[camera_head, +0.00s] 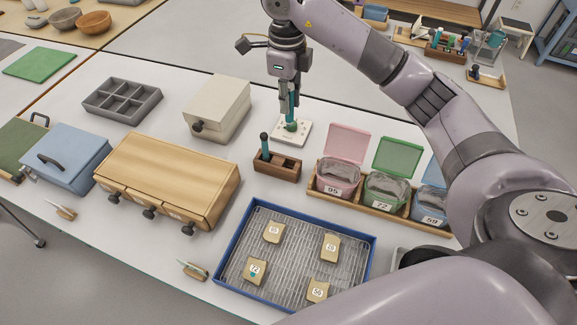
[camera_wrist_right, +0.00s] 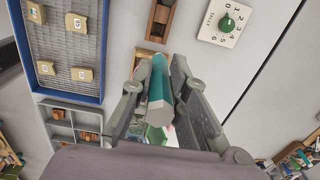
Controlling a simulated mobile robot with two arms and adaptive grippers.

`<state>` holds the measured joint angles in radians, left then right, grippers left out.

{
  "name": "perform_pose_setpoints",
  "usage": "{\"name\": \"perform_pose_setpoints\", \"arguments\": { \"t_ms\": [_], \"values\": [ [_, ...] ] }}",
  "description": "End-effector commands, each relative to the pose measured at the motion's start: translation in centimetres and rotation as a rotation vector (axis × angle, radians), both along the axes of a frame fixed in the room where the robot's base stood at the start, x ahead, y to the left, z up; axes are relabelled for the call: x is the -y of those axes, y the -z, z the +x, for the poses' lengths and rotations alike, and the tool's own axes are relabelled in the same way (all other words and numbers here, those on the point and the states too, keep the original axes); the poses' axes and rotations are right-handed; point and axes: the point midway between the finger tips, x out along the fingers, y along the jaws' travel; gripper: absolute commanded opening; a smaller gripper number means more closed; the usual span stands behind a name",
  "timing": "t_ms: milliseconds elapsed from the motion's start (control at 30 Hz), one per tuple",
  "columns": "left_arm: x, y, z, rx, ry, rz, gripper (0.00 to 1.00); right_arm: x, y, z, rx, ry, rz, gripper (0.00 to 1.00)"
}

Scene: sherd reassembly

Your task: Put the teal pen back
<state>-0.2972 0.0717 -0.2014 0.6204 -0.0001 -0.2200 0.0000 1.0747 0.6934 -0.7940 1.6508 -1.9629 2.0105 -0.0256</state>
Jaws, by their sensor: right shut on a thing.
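My right gripper (camera_head: 290,98) is shut on the teal pen (camera_head: 291,106), which it holds roughly upright. In the right wrist view the teal pen (camera_wrist_right: 159,85) lies between the two fingers (camera_wrist_right: 160,65). In the head view the pen is in front of a white dial plate (camera_head: 277,130) with a green knob (camera_head: 291,126); whether its lower end touches the knob is unclear. A dark wooden holder (camera_head: 290,172) stands nearer and slightly left, with one dark teal upright item (camera_head: 264,145) at its left end and open slots beside it. My left gripper is not in view.
A rack with pink (camera_head: 338,178), green (camera_head: 386,190) and blue lidded bins stands right of the holder. A blue-rimmed tray (camera_head: 254,298) with several labelled sherds is in front. A wooden drawer box (camera_head: 168,165) and a cream box (camera_head: 217,100) are left.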

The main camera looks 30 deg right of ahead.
Motion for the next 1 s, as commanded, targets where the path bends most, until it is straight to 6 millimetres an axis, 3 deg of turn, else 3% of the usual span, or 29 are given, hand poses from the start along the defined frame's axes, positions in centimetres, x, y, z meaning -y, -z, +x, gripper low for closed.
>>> {"name": "perform_pose_setpoints", "arguments": {
  "t_ms": [500, 800, 1000],
  "values": [
    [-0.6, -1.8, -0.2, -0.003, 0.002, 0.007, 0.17, 0.0, 12.8, -0.2, -0.007, -0.002, 0.0, 0.0],
    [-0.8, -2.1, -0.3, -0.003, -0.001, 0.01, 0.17, 0.0, 15.4, -0.1, -0.004, -0.003, 0.0, 0.0],
    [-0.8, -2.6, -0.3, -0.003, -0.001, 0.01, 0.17, 0.0, 18.3, -0.2, -0.006, -0.003, 0.001, 0.0]
  ]
}}
